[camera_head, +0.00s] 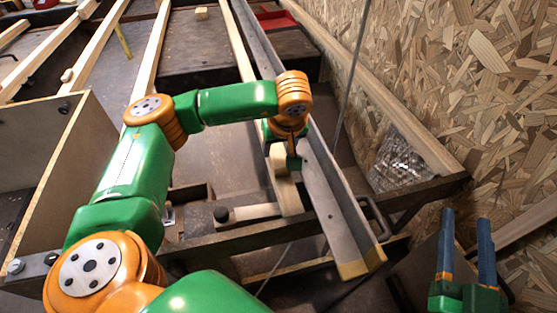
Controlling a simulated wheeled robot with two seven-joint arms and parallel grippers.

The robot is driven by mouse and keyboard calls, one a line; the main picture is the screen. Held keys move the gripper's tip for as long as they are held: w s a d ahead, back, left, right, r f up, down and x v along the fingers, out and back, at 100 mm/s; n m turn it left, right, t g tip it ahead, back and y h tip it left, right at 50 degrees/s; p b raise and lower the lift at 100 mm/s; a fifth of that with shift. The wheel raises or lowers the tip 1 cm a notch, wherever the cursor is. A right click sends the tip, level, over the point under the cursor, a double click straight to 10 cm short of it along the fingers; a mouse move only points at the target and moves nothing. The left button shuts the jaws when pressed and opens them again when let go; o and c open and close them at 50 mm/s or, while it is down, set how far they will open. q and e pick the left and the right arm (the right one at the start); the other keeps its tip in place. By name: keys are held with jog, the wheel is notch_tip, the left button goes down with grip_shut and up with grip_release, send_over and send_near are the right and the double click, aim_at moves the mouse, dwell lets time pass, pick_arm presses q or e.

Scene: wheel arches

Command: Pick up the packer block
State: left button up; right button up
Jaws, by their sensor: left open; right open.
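A pale wooden block (288,194) lies beside the long grey metal angle, near its front end. It could be the packer block; a smaller wooden block (201,13) sits at the far top of the view. My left gripper (292,163) points down just behind the nearer block, close to the metal angle. Its fingers are mostly hidden by my orange wrist, and I cannot tell whether they touch the wood. My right gripper (467,235) is at the lower right, open and empty, with two blue fingers apart and pointing up.
The grey metal angle (335,205) runs from the top to the front right. A chipboard wall (470,90) closes the right side. Timber lengths (100,40) lie at the upper left.

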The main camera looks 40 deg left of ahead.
aim_at(278, 152)
pick_arm(q)
jog(key=b+x, duration=0.1)
jog(key=x, duration=0.2)
grip_shut()
pick_arm(e)
jog(key=s+r+t+y, duration=0.2)
jog(key=s+r+t, duration=0.2)
jog(key=r, duration=0.5)
jog(key=shift+a+n+t+y, duration=0.2)
jog(key=shift+n+t+y, duration=0.2)
jog(key=shift+t, duration=0.3)
jog(key=shift+s, duration=0.1)
